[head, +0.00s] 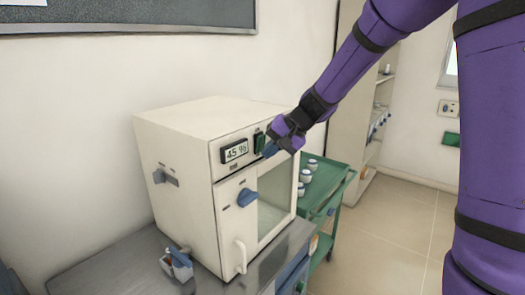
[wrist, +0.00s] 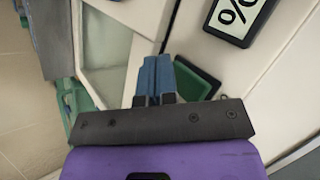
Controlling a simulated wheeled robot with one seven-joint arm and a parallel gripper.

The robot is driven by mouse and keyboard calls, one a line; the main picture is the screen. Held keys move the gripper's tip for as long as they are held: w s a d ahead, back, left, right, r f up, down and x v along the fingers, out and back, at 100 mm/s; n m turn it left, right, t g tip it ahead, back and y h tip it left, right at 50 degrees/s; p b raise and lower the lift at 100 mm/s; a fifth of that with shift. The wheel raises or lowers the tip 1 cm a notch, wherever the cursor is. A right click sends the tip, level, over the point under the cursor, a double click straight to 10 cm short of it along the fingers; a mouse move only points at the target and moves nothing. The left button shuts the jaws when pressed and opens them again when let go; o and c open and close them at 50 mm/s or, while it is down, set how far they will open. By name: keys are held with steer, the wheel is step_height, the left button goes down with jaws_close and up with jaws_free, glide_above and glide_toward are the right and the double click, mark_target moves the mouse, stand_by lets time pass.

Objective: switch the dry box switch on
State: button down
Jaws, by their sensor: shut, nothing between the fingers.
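The dry box (head: 180,150) is a cream cabinet on a metal bench, with a display (head: 235,151) reading about 45 %, a blue knob (head: 247,197) and a glass window. Its switch (head: 259,140) is a dark green rocker right of the display, partly hidden by my gripper in the head view. My gripper (head: 269,150) is shut and empty, its blue fingertips at the front panel beside the switch. In the wrist view the fingers (wrist: 156,75) are together, next to and partly over the green switch (wrist: 193,82). I cannot tell whether they touch it.
A green cart (head: 325,185) with several small jars stands right of the dry box. A small container (head: 177,265) with a blue item sits on the bench (head: 110,265) in front. A white door handle (head: 241,256) sticks out low on the front. Open floor lies to the right.

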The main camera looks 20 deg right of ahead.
steer(key=shift+s, duration=0.1)
steer(key=shift+s+d+r, duration=0.1)
steer(key=shift+s+d, duration=0.3)
steer(key=shift+s, duration=0.1)
steer(key=shift+d, duration=0.1)
steer(key=shift+s+d+r, duration=0.15)
steer(key=shift+s+d, duration=0.55)
steer(key=shift+s, duration=0.3)
steer(key=shift+s+d+r, duration=0.15)
steer(key=shift+s+d, duration=0.5)
steer(key=shift+s, duration=0.35)
steer(key=s+d+r+n+h, duration=0.1)
steer(key=s+d+r+h, duration=0.1)
steer(key=s, duration=0.7)
steer(key=s+d+r+n+h, duration=0.1)
steer(key=s+d+r+h, duration=0.1)
steer(key=s, duration=0.7)
steer(key=s+d+r+n+t+h, duration=0.1)
steer(key=s+d+r+n+h, duration=0.1)
steer(key=s, duration=0.7)
step_height(320, 180, up, 3)
steer(key=shift+s+f+h, duration=0.15)
steer(key=shift+f+h, duration=0.05)
steer(key=shift+h, duration=0.5)
